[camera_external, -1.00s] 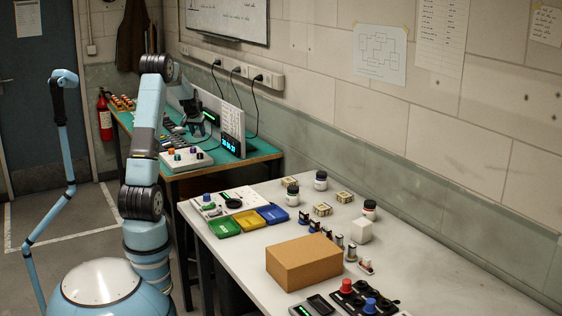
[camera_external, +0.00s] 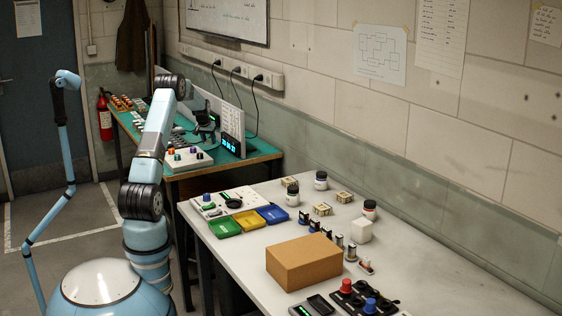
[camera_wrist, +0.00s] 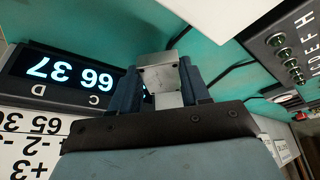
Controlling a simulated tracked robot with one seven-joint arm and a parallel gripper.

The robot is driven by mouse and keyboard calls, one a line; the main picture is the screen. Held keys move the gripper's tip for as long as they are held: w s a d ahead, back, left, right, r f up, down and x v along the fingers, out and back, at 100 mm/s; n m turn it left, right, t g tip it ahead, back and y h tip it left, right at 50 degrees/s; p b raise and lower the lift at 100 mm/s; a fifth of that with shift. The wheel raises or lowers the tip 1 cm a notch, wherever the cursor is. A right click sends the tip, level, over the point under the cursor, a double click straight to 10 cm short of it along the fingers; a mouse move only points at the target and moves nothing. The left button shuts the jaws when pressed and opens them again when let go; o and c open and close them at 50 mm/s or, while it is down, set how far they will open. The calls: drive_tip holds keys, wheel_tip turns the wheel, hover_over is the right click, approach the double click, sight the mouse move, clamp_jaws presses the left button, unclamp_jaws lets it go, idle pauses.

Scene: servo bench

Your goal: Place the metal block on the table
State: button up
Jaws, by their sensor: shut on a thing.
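The metal block (camera_wrist: 160,78) is a small silver-grey piece with small holes in its face. In the wrist view it sits between the two dark blue fingers of my gripper (camera_wrist: 161,82), which is shut on it. In the external view my gripper (camera_external: 205,128) is over the teal-topped bench, near the upright display panel; the block cannot be made out there. The white table (camera_external: 235,262) stands in front and to the right, apart from my gripper.
The teal bench (camera_external: 262,150) holds the display panel (camera_external: 232,131) and a knob box (camera_external: 188,159). On the white table are a cardboard box (camera_external: 303,262), coloured trays (camera_external: 225,227), jars and small parts.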

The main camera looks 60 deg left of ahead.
sight(211, 152)
drive_tip(key=shift+w+a+f, duration=0.25)
drive_tip(key=shift+f, duration=0.2)
drive_tip(key=shift+w+a+f, duration=0.25)
drive_tip(key=shift+f, duration=1.65)
drive_tip(key=shift+f, duration=0.1)
drive_tip(key=o, duration=1.1)
drive_tip(key=shift+o, duration=0.2)
drive_tip(key=v, duration=1.2)
